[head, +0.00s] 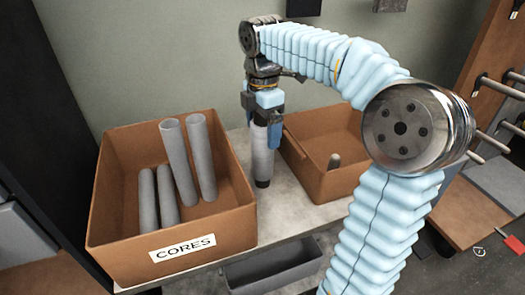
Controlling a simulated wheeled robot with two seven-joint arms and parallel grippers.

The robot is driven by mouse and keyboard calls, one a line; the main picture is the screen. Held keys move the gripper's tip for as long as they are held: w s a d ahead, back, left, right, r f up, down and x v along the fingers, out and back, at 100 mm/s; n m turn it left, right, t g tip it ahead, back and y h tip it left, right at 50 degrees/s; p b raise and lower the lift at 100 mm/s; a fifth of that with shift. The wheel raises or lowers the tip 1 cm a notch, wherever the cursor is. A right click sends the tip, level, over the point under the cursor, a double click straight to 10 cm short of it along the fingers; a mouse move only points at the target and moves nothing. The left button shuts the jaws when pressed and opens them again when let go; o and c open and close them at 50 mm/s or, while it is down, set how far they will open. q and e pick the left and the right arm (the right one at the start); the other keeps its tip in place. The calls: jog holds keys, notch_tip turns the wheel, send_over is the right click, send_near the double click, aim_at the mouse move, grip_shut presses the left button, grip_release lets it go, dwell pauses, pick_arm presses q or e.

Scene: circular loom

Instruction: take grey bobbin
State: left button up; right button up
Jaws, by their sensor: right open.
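A grey bobbin (262,158) with a dark lower end stands upright on the light table, in the gap between two cardboard boxes. My right gripper (264,122) comes down over it from above, its blue-and-dark fingers around the bobbin's upper end. The fingers are open, and the bobbin's top is hidden by them. I cannot tell whether a finger touches it. My left gripper is not in view.
The box marked CORES (245,226) on the left holds several grey tubes (175,155), some sticking above its rim. The smaller box (302,168) on the right holds a short grey piece (334,160). A grey bin (275,270) sits below the table front. Rods on a rack (497,85) stand at right.

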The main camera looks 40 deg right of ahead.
jog(key=c, duration=1.6)
jog(key=shift+r, duration=0.15)
notch_tip(320, 180, up, 10)
jog(key=shift+f+p, duration=0.1)
jog(key=shift+p, duration=0.7)
jog(key=o, duration=0.9)
grip_shut()
